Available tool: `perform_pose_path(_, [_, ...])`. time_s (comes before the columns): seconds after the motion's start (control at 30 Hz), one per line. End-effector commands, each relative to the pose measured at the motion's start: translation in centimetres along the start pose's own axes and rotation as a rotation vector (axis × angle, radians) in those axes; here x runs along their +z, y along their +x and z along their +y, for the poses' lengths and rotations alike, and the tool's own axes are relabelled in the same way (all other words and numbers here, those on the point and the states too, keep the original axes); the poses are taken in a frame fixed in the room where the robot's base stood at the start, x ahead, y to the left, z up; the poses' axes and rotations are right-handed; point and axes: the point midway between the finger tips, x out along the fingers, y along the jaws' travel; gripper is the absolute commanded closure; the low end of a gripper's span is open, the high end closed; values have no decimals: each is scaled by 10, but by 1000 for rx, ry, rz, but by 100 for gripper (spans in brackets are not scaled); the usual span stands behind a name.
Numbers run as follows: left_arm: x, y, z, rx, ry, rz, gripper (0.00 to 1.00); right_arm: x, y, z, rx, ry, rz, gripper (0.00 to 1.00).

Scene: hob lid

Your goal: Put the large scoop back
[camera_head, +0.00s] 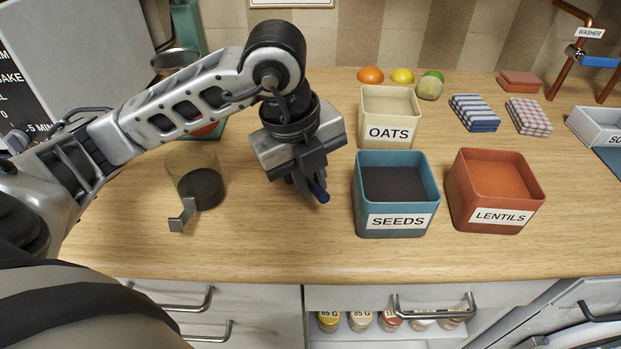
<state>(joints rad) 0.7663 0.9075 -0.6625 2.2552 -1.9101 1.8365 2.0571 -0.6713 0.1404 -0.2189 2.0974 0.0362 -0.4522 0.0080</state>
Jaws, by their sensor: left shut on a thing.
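My left gripper (308,188) points down over the worktop, just left of the blue SEEDS bin. It is shut on a slim dark blue piece (321,196), which looks like the handle of the large scoop. Most of it is hidden by the gripper, so its bowl cannot be made out. A pale tray (597,127) with a label starting "SC" is cut off by the right edge. My right gripper is not in view.
The SEEDS bin (397,222), red LENTILS bin (497,216) and cream OATS bin (389,132) stand right of the gripper. Folded cloths (474,113) lie behind. The front wood strip is clear.

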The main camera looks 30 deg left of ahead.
Motion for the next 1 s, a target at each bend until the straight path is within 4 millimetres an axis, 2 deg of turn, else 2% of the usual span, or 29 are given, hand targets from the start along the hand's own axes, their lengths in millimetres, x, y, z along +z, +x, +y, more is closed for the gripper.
perform_pose_path(0.4, [0,10,2,-2,0,0,100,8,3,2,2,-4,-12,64])
perform_pose_path(0.43, [0,10,2,-1,0,0,83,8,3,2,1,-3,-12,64])
perform_pose_path(0.5, [0,8,2,-1,0,0,64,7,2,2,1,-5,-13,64])
perform_pose_path(0.8, [0,7,1,-2,0,0,64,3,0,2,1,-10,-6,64])
perform_pose_path(0.9, [0,0,0,-4,0,-1,64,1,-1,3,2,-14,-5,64])
perform_pose_path(1.0, [0,-15,0,-6,0,-2,64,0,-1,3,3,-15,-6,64])
